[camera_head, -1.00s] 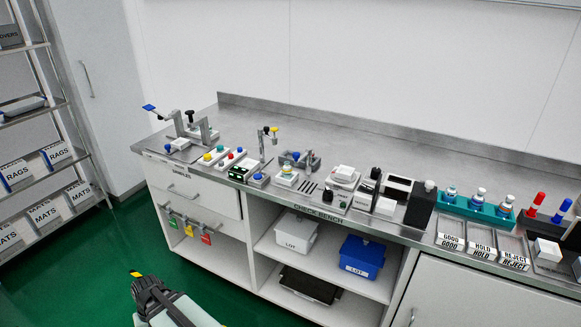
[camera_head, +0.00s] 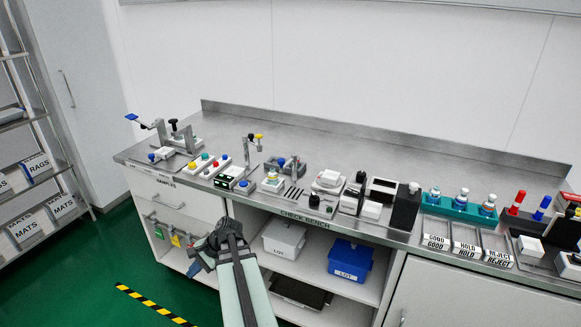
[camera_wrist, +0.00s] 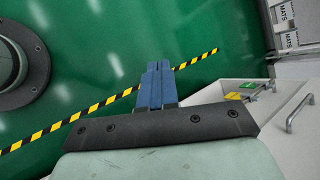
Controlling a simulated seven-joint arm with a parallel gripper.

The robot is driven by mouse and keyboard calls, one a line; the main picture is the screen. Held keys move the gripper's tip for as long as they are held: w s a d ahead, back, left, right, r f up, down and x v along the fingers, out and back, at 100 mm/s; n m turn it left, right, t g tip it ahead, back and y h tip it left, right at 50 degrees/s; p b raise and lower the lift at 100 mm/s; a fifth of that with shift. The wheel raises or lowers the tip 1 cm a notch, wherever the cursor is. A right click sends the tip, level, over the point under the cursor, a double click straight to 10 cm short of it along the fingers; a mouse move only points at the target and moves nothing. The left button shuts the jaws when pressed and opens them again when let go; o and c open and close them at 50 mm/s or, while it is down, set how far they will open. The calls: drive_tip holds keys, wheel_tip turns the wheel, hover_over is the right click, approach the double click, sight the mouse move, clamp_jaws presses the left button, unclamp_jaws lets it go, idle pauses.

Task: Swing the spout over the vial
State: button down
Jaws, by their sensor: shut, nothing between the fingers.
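A thin upright post with a short arm and a yellow knob (camera_head: 259,137) stands on the bench, left of centre in the head view; it looks like the spout, but its outlet is too small to make out. A small clear piece (camera_head: 272,178) on a white base sits just right of the post; I cannot tell whether it is the vial. My gripper (camera_head: 194,269) is low in front of the bench, below the top and well away from the post. In the wrist view its blue fingers (camera_wrist: 157,72) are shut and empty, above the green floor.
The steel bench top (camera_head: 330,143) is clear toward the back. Its front edge carries button boxes, a lever fixture (camera_head: 172,140), a teal bottle rack (camera_head: 460,207) and trays. Hanging tags (camera_head: 177,240) and open shelves with a blue bin (camera_head: 350,260) lie near my arm.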

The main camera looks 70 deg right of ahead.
sight(284, 163)
drive_tip(key=s+d+r+m+t+h, duration=0.1)
drive_tip(key=s+d+r+m+t, duration=0.2)
drive_tip(key=s+d+r+m, duration=0.45)
drive_tip(key=s+d+r+m+t+h, duration=0.2)
drive_tip(key=s+d+r+m+t, duration=0.15)
drive_tip(key=s+d, duration=0.7)
drive_tip(key=s+d+r+m+t+h, duration=0.2)
drive_tip(key=s+d+r+m, duration=0.15)
drive_tip(key=s, duration=0.45)
drive_tip(key=s+d+r+m+t+h, duration=0.1)
drive_tip(key=s+d+r+m+h, duration=0.1)
drive_tip(key=s+d+r, duration=0.45)
drive_tip(key=s+d+r+m+t+h, duration=0.1)
drive_tip(key=s+r+m+t+h, duration=0.15)
drive_tip(key=s, duration=0.65)
drive_tip(key=shift+m+g, duration=0.3)
drive_tip(key=shift+g, duration=0.2)
drive_tip(key=x, duration=1.6)
drive_tip(key=r+x, duration=0.1)
drive_tip(key=x, duration=0.7)
